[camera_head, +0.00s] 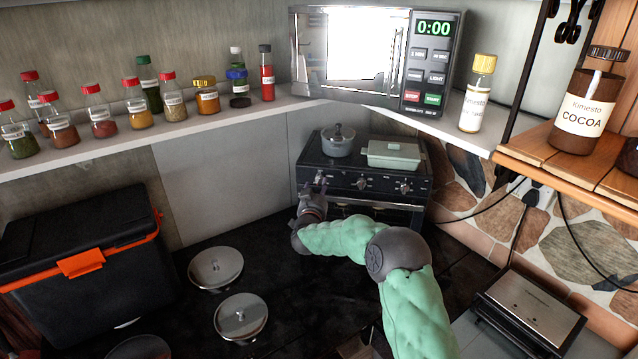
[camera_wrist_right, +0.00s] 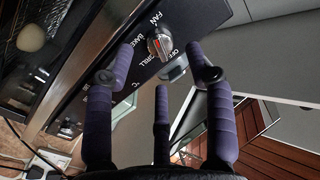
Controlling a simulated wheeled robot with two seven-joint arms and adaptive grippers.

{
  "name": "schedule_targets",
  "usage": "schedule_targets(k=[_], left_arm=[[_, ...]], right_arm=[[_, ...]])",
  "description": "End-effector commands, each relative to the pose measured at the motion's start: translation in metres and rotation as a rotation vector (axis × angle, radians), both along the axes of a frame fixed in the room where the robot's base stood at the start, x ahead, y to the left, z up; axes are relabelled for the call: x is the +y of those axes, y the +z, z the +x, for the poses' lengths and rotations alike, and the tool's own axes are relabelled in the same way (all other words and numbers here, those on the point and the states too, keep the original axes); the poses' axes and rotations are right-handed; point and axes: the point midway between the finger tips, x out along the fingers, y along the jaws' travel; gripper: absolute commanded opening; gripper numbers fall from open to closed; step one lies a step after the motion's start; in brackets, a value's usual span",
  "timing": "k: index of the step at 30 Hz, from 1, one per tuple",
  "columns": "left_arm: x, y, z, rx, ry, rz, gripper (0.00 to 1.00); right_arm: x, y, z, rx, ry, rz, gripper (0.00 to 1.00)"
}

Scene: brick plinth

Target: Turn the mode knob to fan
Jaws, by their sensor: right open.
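The oven (camera_head: 345,160) stands at the back, with a row of knobs on its dark front. In the right wrist view the mode knob (camera_wrist_right: 160,44) is silver with a red mark, and FAN, BAKE, GRILL and OFF are printed around it. The red mark lies on the side facing the BAKE label; its exact setting is hard to tell. My right gripper (camera_wrist_right: 159,57) is open, its purple fingertips on either side of the knob with gaps showing. In the head view my right gripper (camera_head: 313,195) is at the oven's left knob and partly hides it. My left gripper is out of view.
A grey pot (camera_head: 338,140) and a pale green lidded dish (camera_head: 392,155) sit on the oven. A shelf with spice jars and a microwave (camera_head: 375,60) is above. Pot lids (camera_head: 240,317) and a cooler (camera_head: 85,265) are at the left.

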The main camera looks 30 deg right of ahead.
Motion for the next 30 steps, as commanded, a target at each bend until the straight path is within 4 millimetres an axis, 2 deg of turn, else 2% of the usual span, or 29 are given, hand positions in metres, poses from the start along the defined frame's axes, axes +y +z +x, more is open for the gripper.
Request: schedule_targets(k=[3, 9, 21, 22, 27, 28, 30], left_arm=[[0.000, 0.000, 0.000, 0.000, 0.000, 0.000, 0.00], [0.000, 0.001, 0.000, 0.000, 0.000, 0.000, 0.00], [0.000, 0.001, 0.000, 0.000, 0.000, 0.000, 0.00], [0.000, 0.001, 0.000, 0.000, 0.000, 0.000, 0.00], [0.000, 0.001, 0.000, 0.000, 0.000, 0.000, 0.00], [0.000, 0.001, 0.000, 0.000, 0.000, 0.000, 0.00], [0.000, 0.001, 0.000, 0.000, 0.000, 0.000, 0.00]], right_arm=[[-0.011, -0.001, 0.015, 0.000, -0.001, 0.001, 0.55], [-0.022, 0.000, 0.030, -0.001, 0.000, 0.001, 0.55], [-0.026, 0.001, 0.035, -0.001, 0.000, 0.001, 0.55], [-0.026, 0.001, 0.035, -0.001, 0.000, 0.001, 0.52], [-0.026, 0.001, 0.035, -0.001, 0.000, 0.000, 0.04], [-0.026, 0.001, 0.035, -0.001, 0.000, 0.000, 0.00], [-0.026, 0.001, 0.035, -0.002, 0.000, 0.001, 0.00]])
